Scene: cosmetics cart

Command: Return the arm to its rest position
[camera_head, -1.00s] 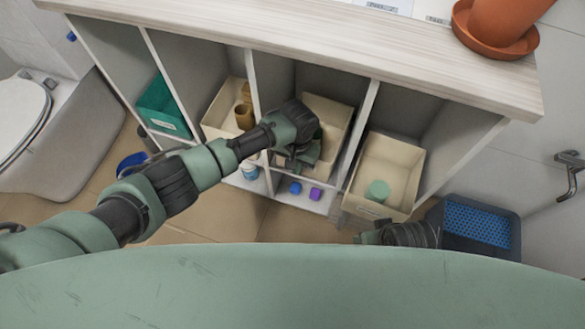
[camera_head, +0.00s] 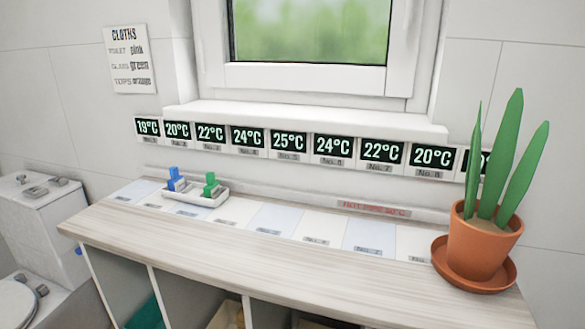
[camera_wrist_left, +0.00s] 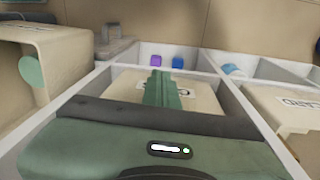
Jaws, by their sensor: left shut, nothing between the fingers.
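My left gripper (camera_wrist_left: 160,88) shows in the left wrist view, with its green fingers together and nothing between them. It points over a beige bin (camera_wrist_left: 122,82) in a white-walled compartment of the shelf unit. I cannot tell how far above the bin it is, and my gripper body hides much of it. No arm shows in the head view, and my right gripper is not in view.
In the wrist view, beige bins stand left (camera_wrist_left: 50,50) and right (camera_wrist_left: 285,110), close to white dividers. Purple (camera_wrist_left: 155,61) and blue (camera_wrist_left: 178,62) items lie beyond. In the head view, a countertop (camera_head: 200,247) carries a white tray (camera_head: 195,197) and a potted plant (camera_head: 480,240).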

